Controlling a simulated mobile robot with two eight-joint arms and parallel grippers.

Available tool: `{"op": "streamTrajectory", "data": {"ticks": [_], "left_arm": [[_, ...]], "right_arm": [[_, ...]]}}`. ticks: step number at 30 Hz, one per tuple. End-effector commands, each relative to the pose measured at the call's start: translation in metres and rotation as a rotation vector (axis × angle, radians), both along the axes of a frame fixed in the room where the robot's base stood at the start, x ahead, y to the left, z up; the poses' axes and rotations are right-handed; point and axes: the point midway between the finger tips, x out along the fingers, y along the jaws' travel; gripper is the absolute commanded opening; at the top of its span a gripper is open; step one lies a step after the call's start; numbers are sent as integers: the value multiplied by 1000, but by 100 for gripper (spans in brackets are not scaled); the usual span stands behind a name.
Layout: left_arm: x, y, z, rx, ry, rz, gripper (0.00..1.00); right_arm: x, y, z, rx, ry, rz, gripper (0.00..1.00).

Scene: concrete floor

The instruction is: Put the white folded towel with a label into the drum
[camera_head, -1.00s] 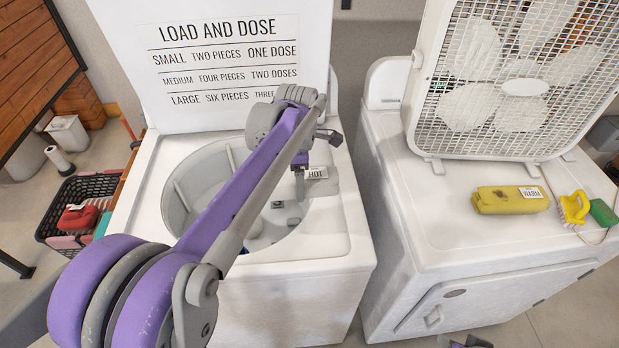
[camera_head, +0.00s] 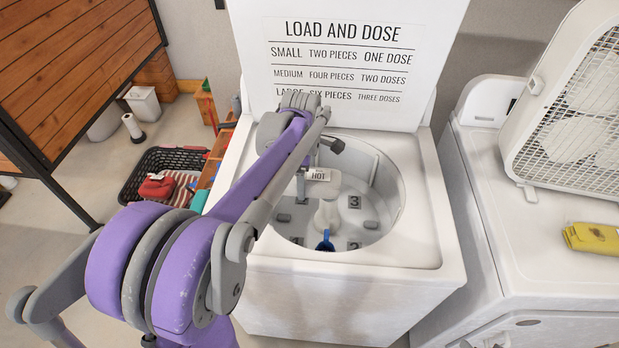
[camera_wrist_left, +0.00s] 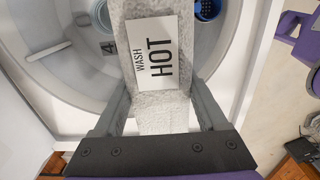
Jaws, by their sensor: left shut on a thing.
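The white folded towel (camera_head: 324,187) carries a label reading WASH HOT. My left gripper (camera_head: 302,186) reaches in from the left and is shut on it. In the left wrist view the towel (camera_wrist_left: 160,97) lies between the two fingers, label facing the camera. It is held over the open drum (camera_head: 378,190) of the washer, over its left-centre part. I cannot tell its exact height above the drum floor. A grey piece, perhaps of my right arm, shows at the bottom edge of the head view; its fingers cannot be made out.
The washer lid (camera_head: 345,65) stands open behind the drum. In the drum are a central white post (camera_head: 326,214), a blue item (camera_head: 325,243) and numbered marks. A white machine stands right with a box fan (camera_head: 590,120) and yellow towel (camera_head: 592,238). A black basket (camera_head: 140,165) stands left.

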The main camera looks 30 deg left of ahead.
Motion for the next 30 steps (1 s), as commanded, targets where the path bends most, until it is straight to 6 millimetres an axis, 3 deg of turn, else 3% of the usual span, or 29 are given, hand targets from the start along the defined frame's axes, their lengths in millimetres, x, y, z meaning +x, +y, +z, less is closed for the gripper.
{"op": "streamTrajectory", "data": {"ticks": [8, 30], "left_arm": [[-3, 3, -7, -1, 0, -3, 10], [-3, 3, -94, 0, 1, -3, 10]], "right_arm": [[-1, 0, -3, 0, 2, 0, 50], [-24, 0, -66, 0, 45, 0, 50]]}}
